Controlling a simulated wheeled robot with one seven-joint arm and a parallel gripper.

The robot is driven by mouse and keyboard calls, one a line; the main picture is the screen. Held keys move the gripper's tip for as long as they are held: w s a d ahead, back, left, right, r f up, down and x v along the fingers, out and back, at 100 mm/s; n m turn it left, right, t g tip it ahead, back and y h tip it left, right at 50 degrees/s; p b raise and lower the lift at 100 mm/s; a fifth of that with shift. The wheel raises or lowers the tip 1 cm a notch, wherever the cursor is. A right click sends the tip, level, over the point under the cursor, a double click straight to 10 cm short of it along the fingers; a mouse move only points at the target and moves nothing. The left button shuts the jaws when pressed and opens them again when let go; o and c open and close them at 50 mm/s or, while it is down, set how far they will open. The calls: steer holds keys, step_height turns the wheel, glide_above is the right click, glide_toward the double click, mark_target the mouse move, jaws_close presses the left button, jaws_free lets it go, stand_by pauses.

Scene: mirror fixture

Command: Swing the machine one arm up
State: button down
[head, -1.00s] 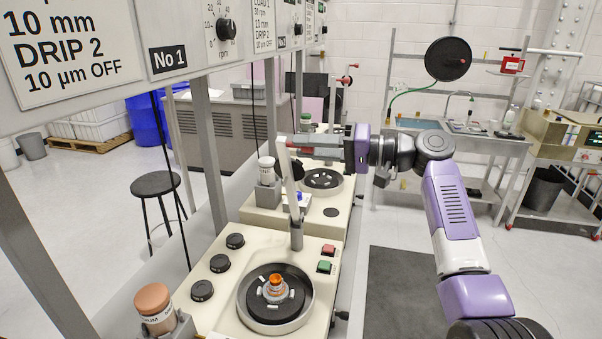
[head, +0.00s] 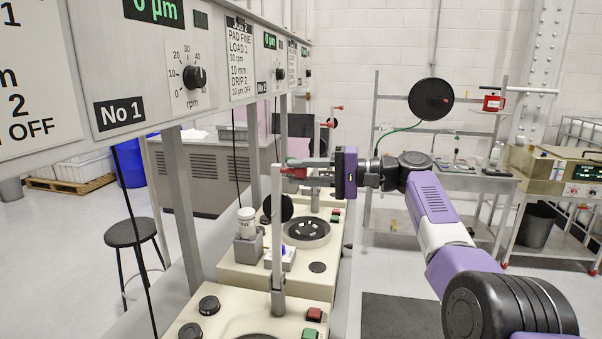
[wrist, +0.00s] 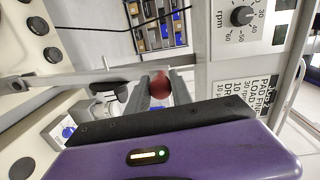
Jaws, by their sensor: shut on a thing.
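The machine one arm (head: 277,225) is a pale grey bar. It stands nearly upright from a post at the back of the cream No 1 machine (head: 245,315) in the head view. Its red knob (head: 296,172) is at the upper end. My gripper (head: 297,170) comes in from the right and is shut on this knob. In the wrist view the red knob (wrist: 160,85) sits between my two grey fingers (wrist: 161,88), and the bar (wrist: 90,78) runs off to the left. The machine's bowl (head: 265,337) is mostly cut off below.
The No 1 control panel (head: 150,60) overhangs at the upper left. A second cream machine (head: 235,275) with a bowl and a white bottle (head: 246,222) stands just behind. A black stool (head: 131,232) is at left. Open floor lies to the right of the bench.

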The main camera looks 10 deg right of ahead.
steer(key=shift+w+d+r, duration=0.15)
steer(key=shift+r, duration=0.05)
steer(key=c, duration=1.1)
jaws_free()
steer(key=shift+f, duration=0.15)
steer(key=shift+c, duration=0.2)
steer(key=b+v, duration=0.2)
steer(key=v, duration=0.5)
steer(key=shift+s+d, duration=0.2)
steer(key=shift+d, duration=0.1)
